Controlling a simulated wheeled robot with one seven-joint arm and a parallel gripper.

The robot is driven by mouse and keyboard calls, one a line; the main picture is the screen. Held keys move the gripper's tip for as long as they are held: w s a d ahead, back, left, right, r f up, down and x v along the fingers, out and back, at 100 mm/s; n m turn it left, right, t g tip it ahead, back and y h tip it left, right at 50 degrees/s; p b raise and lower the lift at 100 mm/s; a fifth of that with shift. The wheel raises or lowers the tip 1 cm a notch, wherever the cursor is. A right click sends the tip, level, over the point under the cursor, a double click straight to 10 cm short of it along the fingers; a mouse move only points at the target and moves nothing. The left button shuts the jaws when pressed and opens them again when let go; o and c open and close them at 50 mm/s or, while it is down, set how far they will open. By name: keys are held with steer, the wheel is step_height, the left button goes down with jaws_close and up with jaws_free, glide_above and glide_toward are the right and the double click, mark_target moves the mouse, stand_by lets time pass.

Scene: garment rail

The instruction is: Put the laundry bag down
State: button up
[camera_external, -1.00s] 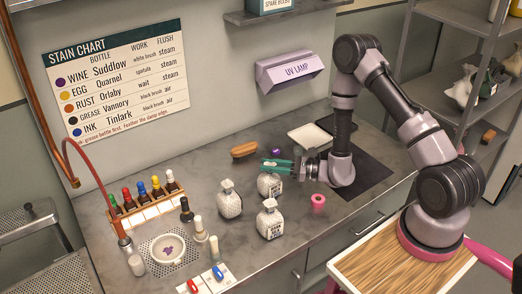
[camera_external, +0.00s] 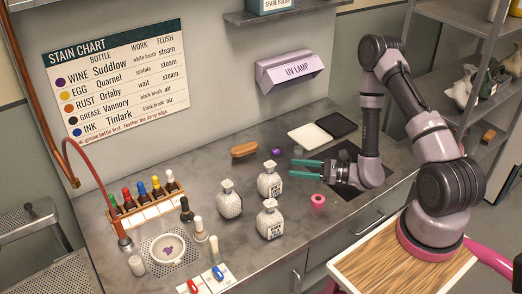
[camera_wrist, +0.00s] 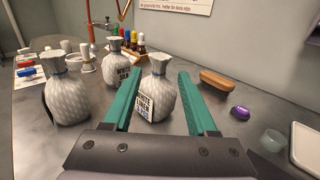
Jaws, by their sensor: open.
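Three white quilted bags with tied necks stand upright on the grey counter. The nearest bag to my gripper (camera_external: 269,181) is at the back; in the wrist view it (camera_wrist: 160,88) shows a printed label and appears between the fingers. A front bag (camera_external: 269,220) shows at the left of the wrist view (camera_wrist: 64,100). A third bag (camera_external: 229,201) stands farther left and is seen behind in the wrist view (camera_wrist: 114,68). My gripper (camera_external: 293,168) has green fingers, spread and empty, low over the counter just right of the back bag, with a gap between.
A wooden brush (camera_external: 244,149), a purple item (camera_external: 276,152), a white tray (camera_external: 310,137) and a dark tray (camera_external: 338,124) lie near the wall. A pink spool (camera_external: 318,201) stands front right. A dark mat (camera_external: 345,185) lies under my arm. Bottles and a bowl (camera_external: 167,249) fill the left.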

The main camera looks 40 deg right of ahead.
steer(key=s+a+r+n+g, duration=0.3)
steer(key=s+r+n+g, duration=0.4)
steer(key=r+n, duration=0.25)
steer(key=s+a+r+n+g, duration=0.2)
steer(key=s+r+n+g, duration=0.55)
steer(key=r, duration=0.25)
steer(key=s+d+r+n+t+h, duration=0.2)
steer(key=d+r+n+t+h, duration=0.1)
steer(key=r, duration=0.4)
steer(key=s+d+r+n+t+h, duration=0.2)
steer(key=d+r+t+h, duration=0.4)
steer(key=d+r+h, duration=0.1)
steer(key=shift+s+d+r+n+h, duration=0.15)
steer(key=shift+d+r+n+h, duration=0.25)
steer(key=shift+d, duration=0.1)
